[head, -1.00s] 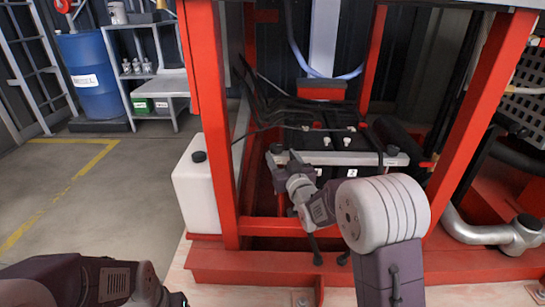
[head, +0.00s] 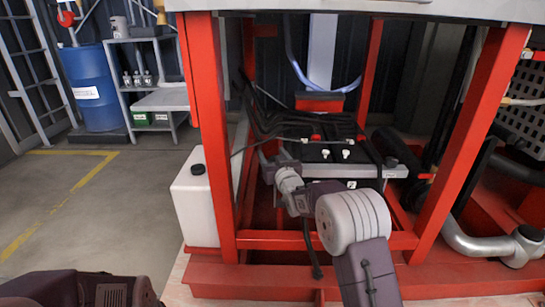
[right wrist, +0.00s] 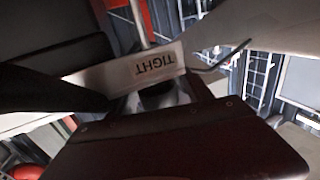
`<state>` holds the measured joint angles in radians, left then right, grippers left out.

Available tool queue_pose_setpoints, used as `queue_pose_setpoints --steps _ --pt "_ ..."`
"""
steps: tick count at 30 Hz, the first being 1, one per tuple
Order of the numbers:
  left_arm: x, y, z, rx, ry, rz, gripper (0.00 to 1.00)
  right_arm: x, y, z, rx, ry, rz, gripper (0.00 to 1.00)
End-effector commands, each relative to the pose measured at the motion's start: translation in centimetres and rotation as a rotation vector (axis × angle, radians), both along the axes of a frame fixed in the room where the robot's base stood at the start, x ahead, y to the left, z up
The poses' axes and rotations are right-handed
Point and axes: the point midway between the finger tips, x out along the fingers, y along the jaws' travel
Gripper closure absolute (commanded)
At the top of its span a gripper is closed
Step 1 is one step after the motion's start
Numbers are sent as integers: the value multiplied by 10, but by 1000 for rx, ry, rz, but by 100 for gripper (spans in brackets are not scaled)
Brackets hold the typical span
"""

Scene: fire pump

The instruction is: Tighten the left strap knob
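A light grey strap bar (head: 345,172) runs across the front of the black batteries (head: 330,153) inside the red frame. A black right strap knob (head: 392,162) shows at its right end. My right gripper (head: 270,158) is at the bar's left end, and the left knob is hidden behind it in the head view. In the right wrist view the bar (right wrist: 125,72) carries the word TIGHT, seen upside down, just beyond my gripper. A dark form lies there between the finger areas; I cannot tell whether it is gripped. My left arm shows at the lower left, its gripper out of frame.
Red frame posts (head: 211,130) stand left and right of the opening around my right arm. A white tank (head: 196,195) stands outside the left post. A red lower rail (head: 270,239) crosses below my arm. Black cables (head: 285,118) hang over the batteries. The floor at left is clear.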

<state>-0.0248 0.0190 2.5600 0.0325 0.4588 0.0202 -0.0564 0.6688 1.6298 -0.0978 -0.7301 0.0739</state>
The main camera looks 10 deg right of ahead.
Motion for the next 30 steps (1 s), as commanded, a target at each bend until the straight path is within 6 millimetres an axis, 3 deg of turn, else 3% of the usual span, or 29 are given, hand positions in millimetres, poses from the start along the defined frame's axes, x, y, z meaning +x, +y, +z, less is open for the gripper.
queue_pose_setpoints --steps 1,6,19,27,30 --pt "0 0 0 0 0 0 25 0 0 0 0 0 0 52" --pt "0 0 0 0 0 0 25 0 0 0 0 0 0 100" --pt "0 0 3 0 0 0 25 0 -1 1 1 1 -101 100" --pt "0 0 37 0 0 0 25 -1 -7 5 -4 5 -317 100" --pt "0 0 38 0 0 0 25 -1 -9 1 -2 2 -401 100"
